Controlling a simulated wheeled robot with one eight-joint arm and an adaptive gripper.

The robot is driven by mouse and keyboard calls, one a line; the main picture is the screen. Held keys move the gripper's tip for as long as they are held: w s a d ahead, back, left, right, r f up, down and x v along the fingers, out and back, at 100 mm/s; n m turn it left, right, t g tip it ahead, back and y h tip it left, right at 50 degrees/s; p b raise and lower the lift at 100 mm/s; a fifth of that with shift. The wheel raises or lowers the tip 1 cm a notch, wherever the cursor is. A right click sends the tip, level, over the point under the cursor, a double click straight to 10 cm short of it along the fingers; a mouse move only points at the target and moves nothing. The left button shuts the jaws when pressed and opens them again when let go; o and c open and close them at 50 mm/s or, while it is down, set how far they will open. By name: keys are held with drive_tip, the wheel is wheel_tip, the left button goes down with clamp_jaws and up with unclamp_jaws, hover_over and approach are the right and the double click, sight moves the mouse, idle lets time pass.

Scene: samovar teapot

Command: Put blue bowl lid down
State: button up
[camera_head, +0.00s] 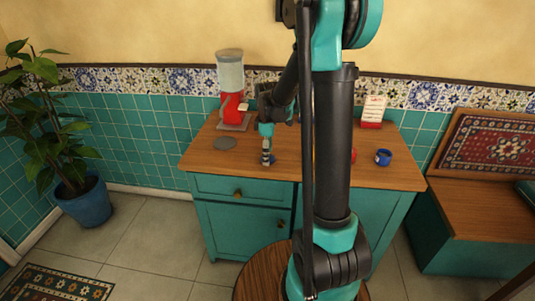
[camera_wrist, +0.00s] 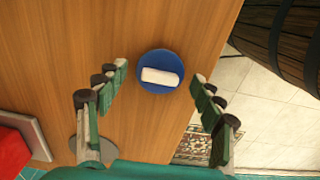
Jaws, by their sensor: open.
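A round blue lid (camera_wrist: 150,58) with a white bar handle (camera_wrist: 160,76) lies on the wooden counter top (camera_wrist: 60,60), close to the counter's edge. My gripper (camera_wrist: 160,73) is open, with one finger on each side of the lid and a gap on both sides. In the head view my gripper (camera_head: 267,155) points down low over the front part of the counter, and a bit of blue shows at its tips. A small blue cup or bowl (camera_head: 383,157) stands at the counter's right; I cannot tell whether the lid belongs to it.
A red dispenser (camera_head: 230,85) stands at the back left, with a grey disc (camera_head: 225,143) in front. A red object (camera_head: 353,155) is partly hidden by my arm. A red-and-white card stand (camera_head: 373,110) is at the back right. A round wooden barrel (camera_head: 260,275) stands before the counter.

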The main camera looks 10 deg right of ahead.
wheel_tip(320, 180, up, 12)
drive_tip(key=s+d+f+m+t, duration=0.2)
drive_tip(key=s+f+m, duration=0.4)
drive_tip(key=s, duration=0.5)
drive_tip(key=s+d+f+m+t, duration=0.2)
drive_tip(key=s+f+m, duration=0.5)
drive_tip(key=s, duration=0.4)
drive_tip(key=shift+m, duration=0.7)
drive_tip(key=shift+d+r, duration=0.1)
